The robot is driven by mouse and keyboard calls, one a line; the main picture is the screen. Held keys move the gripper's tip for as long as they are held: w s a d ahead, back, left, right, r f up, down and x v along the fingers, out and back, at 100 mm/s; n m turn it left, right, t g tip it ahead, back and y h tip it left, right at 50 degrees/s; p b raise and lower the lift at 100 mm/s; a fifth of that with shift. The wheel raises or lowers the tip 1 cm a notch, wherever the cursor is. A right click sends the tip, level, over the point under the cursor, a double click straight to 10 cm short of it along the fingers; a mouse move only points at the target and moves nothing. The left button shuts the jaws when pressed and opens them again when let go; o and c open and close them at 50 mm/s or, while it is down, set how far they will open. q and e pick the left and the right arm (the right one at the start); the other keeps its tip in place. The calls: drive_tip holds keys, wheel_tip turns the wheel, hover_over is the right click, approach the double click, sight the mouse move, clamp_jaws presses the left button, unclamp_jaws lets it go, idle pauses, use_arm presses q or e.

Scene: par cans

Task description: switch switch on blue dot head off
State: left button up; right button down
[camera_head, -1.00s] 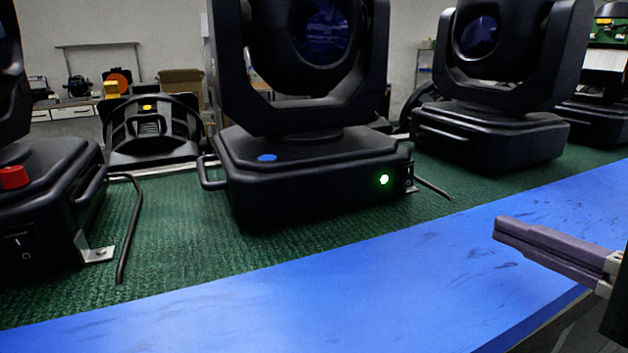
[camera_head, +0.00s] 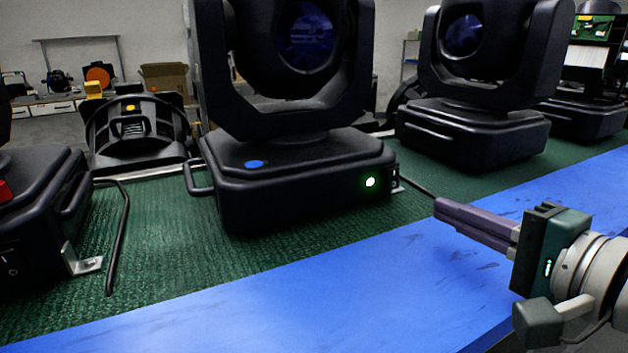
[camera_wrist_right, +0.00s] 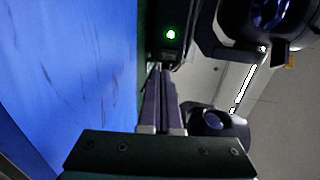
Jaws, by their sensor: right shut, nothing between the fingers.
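The blue dot head is a black moving light (camera_head: 300,190) in the middle of the head view, with a blue dot (camera_head: 254,164) on top of its base. A green light (camera_head: 370,182) glows on the base's front face; it also shows in the right wrist view (camera_wrist_right: 170,34). A small dark switch (camera_head: 394,181) sits to the right of that light, too small to read its position. My right gripper (camera_head: 438,207) is shut and empty, over the blue strip, right of the base and apart from it in the head view. In the wrist view its fingertips (camera_wrist_right: 160,70) point towards the base's switch end. My left gripper is out of view.
A similar head with a red mark (camera_head: 4,190) stands at the left, with its own switch (camera_head: 10,267) and a metal bracket. Another head (camera_head: 475,130) stands at the right. A dark cable (camera_head: 120,240) lies on the green mat. The blue front strip (camera_head: 330,305) is clear.

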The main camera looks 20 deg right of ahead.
sight(407, 220)
drive_tip(key=w, duration=0.4)
drive_tip(key=w+f, duration=0.1)
drive_tip(key=w, duration=0.2)
drive_tip(key=shift+a, duration=0.3)
drive_tip(key=shift+w, duration=0.2)
